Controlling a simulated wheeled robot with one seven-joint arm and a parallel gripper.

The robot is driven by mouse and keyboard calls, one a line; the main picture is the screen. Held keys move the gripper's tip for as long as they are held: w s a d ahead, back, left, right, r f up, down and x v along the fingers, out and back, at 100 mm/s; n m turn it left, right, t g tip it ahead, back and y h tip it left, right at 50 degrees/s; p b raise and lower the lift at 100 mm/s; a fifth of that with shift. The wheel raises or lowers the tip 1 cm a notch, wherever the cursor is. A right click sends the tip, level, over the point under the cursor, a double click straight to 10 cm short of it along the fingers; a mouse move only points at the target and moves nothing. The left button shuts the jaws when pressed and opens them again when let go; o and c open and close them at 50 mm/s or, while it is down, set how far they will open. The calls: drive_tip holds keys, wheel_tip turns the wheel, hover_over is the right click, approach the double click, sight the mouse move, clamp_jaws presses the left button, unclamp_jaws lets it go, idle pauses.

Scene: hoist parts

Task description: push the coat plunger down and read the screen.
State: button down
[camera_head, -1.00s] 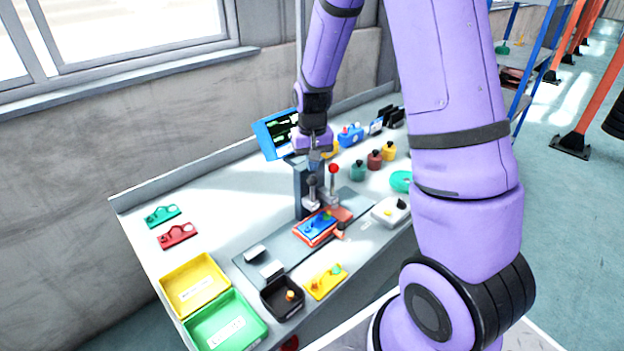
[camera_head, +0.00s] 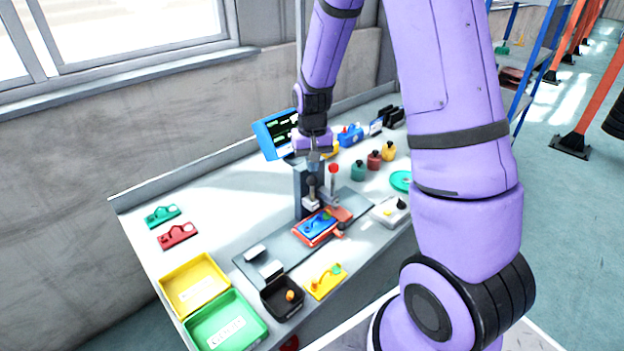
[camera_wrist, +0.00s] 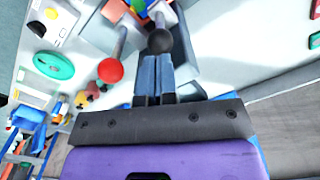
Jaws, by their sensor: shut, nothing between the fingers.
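The press stand (camera_head: 309,192) carries two plungers, one with a black knob (camera_head: 311,180) and one with a red knob (camera_head: 334,168). I cannot tell by a label which is the coat plunger. My gripper (camera_head: 314,166) is shut and empty, pointing down just above the black knob. In the wrist view the closed fingertips (camera_wrist: 156,60) are right at the black knob (camera_wrist: 161,40); contact is unclear. The red knob (camera_wrist: 110,70) stands beside the fingers. A blue part (camera_head: 319,223) lies in a red holder under the plungers. The blue-framed screen (camera_head: 281,134) is lit, partly behind my arm, its text too small to read.
Yellow (camera_head: 195,284) and green trays (camera_head: 226,322) and a black bin (camera_head: 282,298) stand at the front left. Several small bottles (camera_head: 374,160) stand right of the press.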

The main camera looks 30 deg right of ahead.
sight(312, 176)
drive_tip(key=shift+f, duration=3.35)
drive_tip(key=shift+r, duration=3.6)
